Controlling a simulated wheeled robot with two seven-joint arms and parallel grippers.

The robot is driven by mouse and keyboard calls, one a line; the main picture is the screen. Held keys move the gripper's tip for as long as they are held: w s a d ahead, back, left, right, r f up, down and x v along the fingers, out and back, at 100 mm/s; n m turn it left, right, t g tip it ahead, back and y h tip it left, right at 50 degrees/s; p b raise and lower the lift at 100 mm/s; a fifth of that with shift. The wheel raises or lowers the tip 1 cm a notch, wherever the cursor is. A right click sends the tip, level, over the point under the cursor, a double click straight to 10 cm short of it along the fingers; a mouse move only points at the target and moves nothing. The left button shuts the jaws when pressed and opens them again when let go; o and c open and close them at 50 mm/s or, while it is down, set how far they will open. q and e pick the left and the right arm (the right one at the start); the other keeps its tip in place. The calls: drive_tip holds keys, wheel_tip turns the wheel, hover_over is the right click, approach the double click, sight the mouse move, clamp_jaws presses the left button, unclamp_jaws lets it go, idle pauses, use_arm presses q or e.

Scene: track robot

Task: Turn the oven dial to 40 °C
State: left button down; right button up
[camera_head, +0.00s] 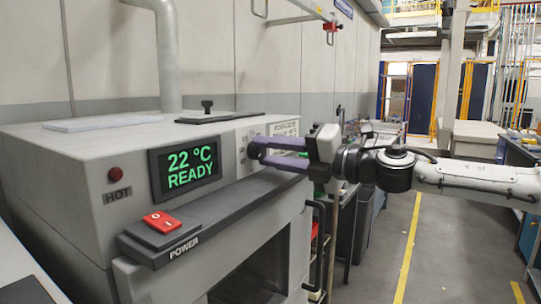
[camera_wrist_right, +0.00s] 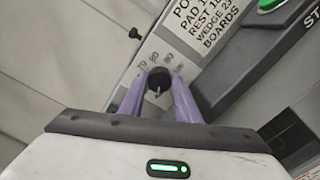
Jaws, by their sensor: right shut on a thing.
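The oven (camera_head: 75,165) stands at the left in the head view, its display (camera_head: 187,167) reading "22 °C READY". The black round dial (camera_wrist_right: 158,78) shows in the wrist view, with small printed numbers around its upper side, too blurred to read surely. A pale pointer mark shows on the dial's lower part. My right gripper (camera_head: 258,152) reaches the oven's front panel from the right. Its two purple fingers (camera_wrist_right: 158,88) are shut on the dial, one on each side. In the head view the fingers hide the dial. My left gripper is not in view.
A red power switch (camera_head: 163,222) sits on the ledge below the display. A dark red lamp (camera_head: 115,174) is above the "HOT" label. A printed sign (camera_wrist_right: 207,20) and a green button (camera_wrist_right: 270,4) are near the dial. The aisle floor (camera_head: 385,245) at right is clear.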

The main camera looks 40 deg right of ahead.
drive_tip(key=shift+n, duration=0.5)
drive_tip(key=o, duration=1.1)
drive_tip(key=shift+c, duration=0.2)
drive_tip(key=shift+s, duration=0.1)
